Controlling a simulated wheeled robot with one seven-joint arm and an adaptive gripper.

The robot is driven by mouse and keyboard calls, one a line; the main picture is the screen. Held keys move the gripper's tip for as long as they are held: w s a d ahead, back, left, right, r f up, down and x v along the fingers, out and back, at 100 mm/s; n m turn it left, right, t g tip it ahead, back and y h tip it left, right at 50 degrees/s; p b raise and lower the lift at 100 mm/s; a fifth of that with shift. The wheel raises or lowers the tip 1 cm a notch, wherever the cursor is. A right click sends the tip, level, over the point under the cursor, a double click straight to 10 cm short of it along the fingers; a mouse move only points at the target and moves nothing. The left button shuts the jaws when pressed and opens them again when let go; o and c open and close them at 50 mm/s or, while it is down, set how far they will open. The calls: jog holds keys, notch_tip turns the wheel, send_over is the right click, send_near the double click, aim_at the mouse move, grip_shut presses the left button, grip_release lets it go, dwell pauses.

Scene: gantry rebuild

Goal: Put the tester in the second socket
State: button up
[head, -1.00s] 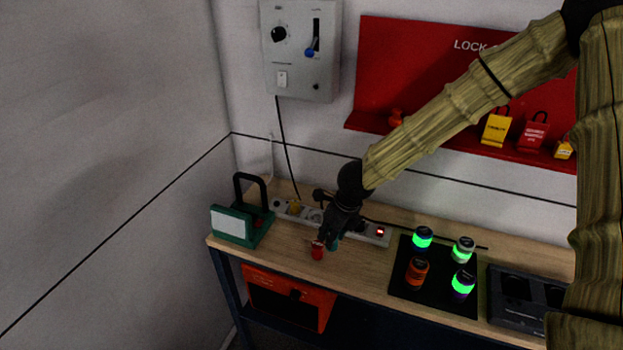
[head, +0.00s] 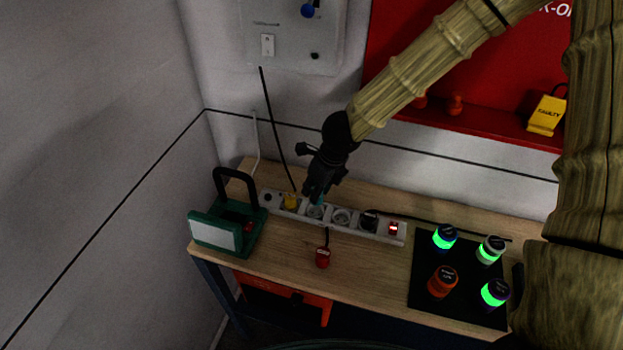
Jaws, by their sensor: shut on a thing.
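The socket strip (head: 355,229) lies along the back of the bench. From left to right it shows a dark spot at its left end, a yellow plug (head: 290,202), an empty-looking round socket (head: 316,211) under my gripper, another empty round socket (head: 341,217), a black plug (head: 369,221) and a lit red switch (head: 393,229). My gripper (head: 317,193) points down and is shut on a small teal piece, the tester (head: 318,199), mostly hidden by the fingers. The tester is at or just above the socket right of the yellow plug; I cannot tell whether it touches.
A red piece with a black stem (head: 322,258) stands before the strip. A green work lamp (head: 216,232) is at the left. A black mat (head: 424,294) with several banded jars lies at the right. The bench front between lamp and mat is mostly clear.

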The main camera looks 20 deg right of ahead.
jog(key=shift+s+f+b, duration=0.4)
jog(key=shift+s+b, duration=0.15)
jog(key=shift+s, duration=0.05)
jog(key=shift+s+f+b, duration=0.4)
jog(key=shift+s+b, duration=0.15)
jog(key=shift+s, duration=0.05)
jog(key=w+f+b, duration=0.1)
jog(key=w+f, duration=0.2)
jog(key=f, duration=0.1)
jog(key=shift+w, duration=0.2)
grip_shut()
jog(key=shift+w+r+b, duration=0.1)
jog(key=shift+w+b, duration=0.05)
jog(key=shift+b, duration=0.15)
jog(key=shift+s+r, duration=0.3)
jog(key=shift+s, duration=0.2)
jog(key=shift+s+r, duration=0.3)
jog(key=shift+s, duration=0.2)
jog(key=shift+w+f, duration=0.5)
jog(key=shift+w, duration=0.1)
jog(key=shift+s+a+r, duration=0.1)
jog(key=shift+s+r, duration=0.25)
jog(key=shift+w+a+f, duration=0.15)
jog(key=shift+w+f, duration=0.1)
jog(key=shift+s+r, duration=0.15)
